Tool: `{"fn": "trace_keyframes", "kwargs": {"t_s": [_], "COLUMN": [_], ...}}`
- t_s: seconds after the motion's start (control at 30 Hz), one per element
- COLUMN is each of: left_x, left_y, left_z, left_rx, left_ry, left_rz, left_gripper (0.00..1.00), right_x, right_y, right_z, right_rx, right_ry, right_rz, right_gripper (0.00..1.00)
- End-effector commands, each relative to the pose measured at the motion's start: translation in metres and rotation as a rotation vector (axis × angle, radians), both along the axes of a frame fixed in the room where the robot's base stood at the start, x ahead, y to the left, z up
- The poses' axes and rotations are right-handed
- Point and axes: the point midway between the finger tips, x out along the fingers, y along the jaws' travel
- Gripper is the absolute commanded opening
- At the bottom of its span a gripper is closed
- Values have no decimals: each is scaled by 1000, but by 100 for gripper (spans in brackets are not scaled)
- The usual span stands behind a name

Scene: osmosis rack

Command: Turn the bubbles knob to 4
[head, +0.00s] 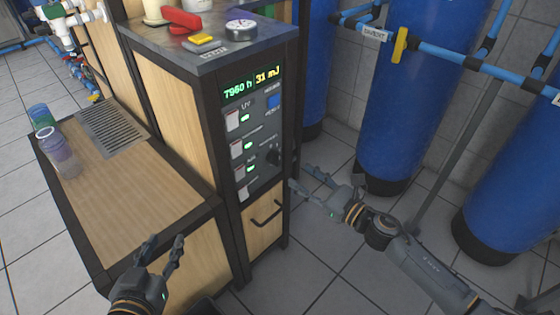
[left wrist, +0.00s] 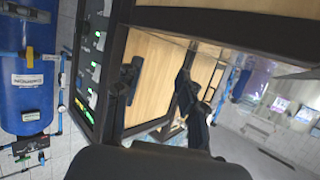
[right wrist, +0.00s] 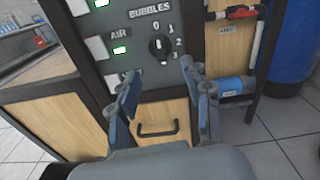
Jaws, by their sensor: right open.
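The bubbles knob (right wrist: 160,47) is a black round knob on the dark control panel, under the word BUBBLES, with 0, 1, 2 and 3 readable around it. I cannot tell its exact setting, and no 4 is visible. It also shows in the head view (head: 273,157). My right gripper (right wrist: 160,72) is open and empty, its fingers spread in front of and below the knob, apart from it. It also shows in the head view (head: 300,177), right of the panel. My left gripper (head: 165,241) is open and empty near the wooden counter's front edge, also in the left wrist view (left wrist: 158,80).
The panel has several white switches with green lights (head: 236,149) and a display (head: 252,84). A drawer handle (right wrist: 156,130) is below the knob. Blue tanks (head: 405,100) and pipes stand at the right. Cups (head: 60,155) stand on the counter (head: 150,185).

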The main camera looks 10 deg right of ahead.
Motion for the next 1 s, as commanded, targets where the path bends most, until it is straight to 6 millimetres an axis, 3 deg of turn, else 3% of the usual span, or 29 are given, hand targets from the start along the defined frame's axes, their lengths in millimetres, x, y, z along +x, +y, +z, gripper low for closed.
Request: {"fn": "trace_keyframes", "kwargs": {"t_s": [0.2, 0.4, 0.87, 1.0], "left_x": [1, 4, 6, 6], "left_y": [0, -2, -3, -4], "left_z": [1, 8, 15, 15], "left_rx": [-2, -12, -21, -20], "left_ry": [-10, -50, -84, -83], "left_rz": [0, -2, -4, -4], "left_gripper": [40, 40, 40, 40], "right_x": [40, 65, 76, 76], "right_y": [26, 43, 51, 50], "right_z": [1, 0, 0, 0], "right_rx": [2, 4, 3, 3], "right_ry": [-2, 0, 2, 2], "right_rz": [0, -1, -1, -1], "right_gripper": [49, 49, 49, 22]}}
